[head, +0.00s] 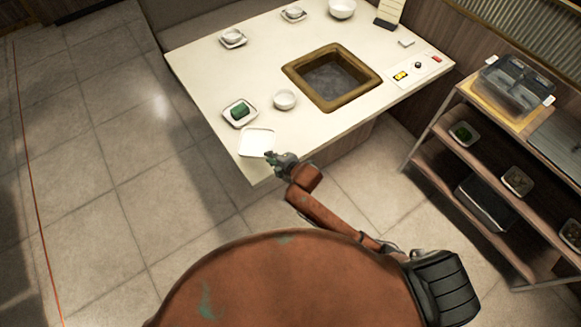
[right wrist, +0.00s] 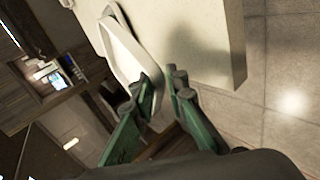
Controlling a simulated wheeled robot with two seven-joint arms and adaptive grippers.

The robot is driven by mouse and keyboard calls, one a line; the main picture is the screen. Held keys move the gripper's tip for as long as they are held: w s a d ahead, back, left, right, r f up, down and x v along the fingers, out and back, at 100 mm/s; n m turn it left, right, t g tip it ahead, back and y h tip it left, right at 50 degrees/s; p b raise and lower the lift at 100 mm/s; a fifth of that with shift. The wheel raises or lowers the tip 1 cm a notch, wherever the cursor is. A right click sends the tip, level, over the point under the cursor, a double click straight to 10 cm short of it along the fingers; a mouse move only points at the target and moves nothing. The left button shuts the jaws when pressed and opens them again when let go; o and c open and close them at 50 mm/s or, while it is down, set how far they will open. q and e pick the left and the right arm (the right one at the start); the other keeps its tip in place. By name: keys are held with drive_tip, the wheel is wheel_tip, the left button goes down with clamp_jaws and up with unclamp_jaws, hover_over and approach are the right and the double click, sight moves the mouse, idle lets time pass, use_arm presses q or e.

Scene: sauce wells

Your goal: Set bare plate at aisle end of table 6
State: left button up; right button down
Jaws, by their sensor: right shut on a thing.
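The bare plate (head: 257,142), white, squarish and empty, is at the near end of the white table (head: 205,75), close to its corner. My right gripper (head: 271,157) is shut on the plate's near rim. In the right wrist view the plate (right wrist: 122,48) reaches away from the green fingers (right wrist: 162,85), over the pale tabletop (right wrist: 190,20). I cannot tell whether the plate's underside touches the table. My left gripper is out of view.
A square plate with a green roll (head: 239,113) and a white bowl (head: 285,99) stand just beyond. A brown-framed sunken well (head: 333,77) is mid-table. A shelf cart (head: 480,125) stands at right. The tiled floor at left is clear.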

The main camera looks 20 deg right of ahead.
drive_tip(key=s+d+f, duration=0.2)
drive_tip(key=d+f, duration=0.6)
drive_tip(key=f, duration=0.2)
drive_tip(key=shift+f, duration=0.25)
drive_tip(key=c, duration=2.1)
unclamp_jaws()
drive_tip(key=shift+d, duration=0.15)
drive_tip(key=shift+o, duration=0.8)
drive_tip(key=p+v, duration=0.1)
drive_tip(key=v, duration=1.1)
